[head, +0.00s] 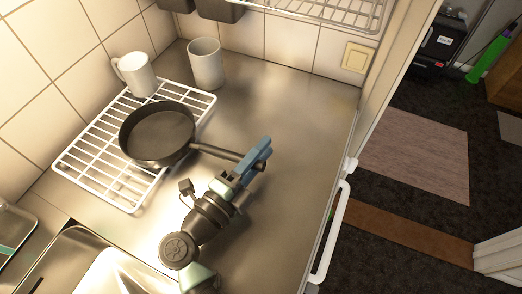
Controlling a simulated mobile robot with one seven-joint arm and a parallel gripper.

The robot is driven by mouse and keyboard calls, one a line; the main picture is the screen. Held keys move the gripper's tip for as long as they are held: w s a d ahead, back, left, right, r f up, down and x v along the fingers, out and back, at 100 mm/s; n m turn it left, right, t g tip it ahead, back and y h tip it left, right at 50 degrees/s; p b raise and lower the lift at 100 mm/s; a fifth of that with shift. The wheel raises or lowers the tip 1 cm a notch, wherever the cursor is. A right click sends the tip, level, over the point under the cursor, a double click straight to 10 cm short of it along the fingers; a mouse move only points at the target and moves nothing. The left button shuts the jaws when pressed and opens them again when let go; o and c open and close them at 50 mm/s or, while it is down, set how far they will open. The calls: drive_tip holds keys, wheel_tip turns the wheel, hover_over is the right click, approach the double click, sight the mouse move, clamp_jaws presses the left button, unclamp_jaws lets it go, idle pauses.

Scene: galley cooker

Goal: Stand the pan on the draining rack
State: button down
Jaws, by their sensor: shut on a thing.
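A black pan (162,133) with a long handle lies over the white wire draining rack (98,189), open side up and roughly level. Whether its base touches the rack's bars cannot be told. My gripper (251,162), with blue fingers, is shut on the end of the pan's handle (218,152), to the right of the rack and above the steel counter. The handle's tip is partly hidden by the fingers.
A white mug (134,74) stands at the rack's back end, behind the pan. A grey cup (206,63) stands on the counter (290,115) beside the tiled wall. A sink (85,262) is at lower left. A white rail (331,235) runs along the counter's right edge. The counter's right side is clear.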

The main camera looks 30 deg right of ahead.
drive_tip(key=c, duration=0.7)
unclamp_jaws()
drive_tip(key=p+v, duration=0.1)
drive_tip(key=v, duration=1.1)
drive_tip(key=shift+p, duration=0.35)
drive_tip(key=shift+s, duration=0.1)
